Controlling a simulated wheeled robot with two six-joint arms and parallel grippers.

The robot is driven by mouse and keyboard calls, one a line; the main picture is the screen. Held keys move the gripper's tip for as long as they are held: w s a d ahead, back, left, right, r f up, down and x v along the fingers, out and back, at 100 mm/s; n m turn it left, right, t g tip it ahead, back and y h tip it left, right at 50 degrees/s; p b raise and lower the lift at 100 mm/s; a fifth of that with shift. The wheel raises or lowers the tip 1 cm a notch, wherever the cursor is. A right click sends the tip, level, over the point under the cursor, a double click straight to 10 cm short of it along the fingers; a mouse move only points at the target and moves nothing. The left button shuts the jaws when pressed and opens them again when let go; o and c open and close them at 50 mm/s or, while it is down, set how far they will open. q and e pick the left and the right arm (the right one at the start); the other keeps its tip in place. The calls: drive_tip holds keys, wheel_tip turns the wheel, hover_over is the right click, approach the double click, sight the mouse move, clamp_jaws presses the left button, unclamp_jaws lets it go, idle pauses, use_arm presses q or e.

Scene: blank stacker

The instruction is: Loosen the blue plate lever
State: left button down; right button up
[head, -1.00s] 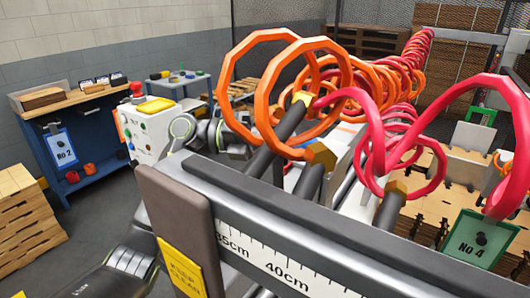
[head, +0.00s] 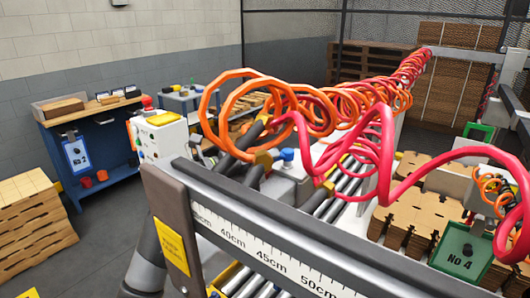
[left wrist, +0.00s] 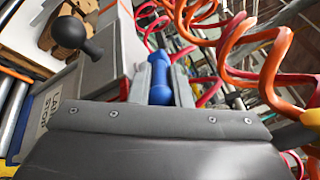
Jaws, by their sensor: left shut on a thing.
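The blue plate lever (left wrist: 160,76) shows in the left wrist view as a blue bar with rounded, thicker ends. My left gripper (left wrist: 163,84) is shut on it, with a grey finger on each side. The wrist housing hides the near part of that view. In the head view a small blue part (head: 287,155) shows above a grey block behind the hoses; I cannot tell for sure that it is the lever. The left gripper's fingers cannot be made out there. My right gripper is in neither view.
Orange and red coiled hoses (head: 345,105) hang close above the machine. A long rail with a centimetre scale (head: 262,262) crosses the foreground. Stacked cardboard blanks (head: 415,215) and a green No 4 sign (head: 462,250) are at right.

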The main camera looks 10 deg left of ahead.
use_arm(q)
drive_tip(key=shift+s, duration=0.1)
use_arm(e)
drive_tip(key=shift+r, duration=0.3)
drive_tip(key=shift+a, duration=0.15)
use_arm(q)
drive_tip(key=c, duration=1.3)
unclamp_jaws()
drive_tip(key=shift+c, duration=0.2)
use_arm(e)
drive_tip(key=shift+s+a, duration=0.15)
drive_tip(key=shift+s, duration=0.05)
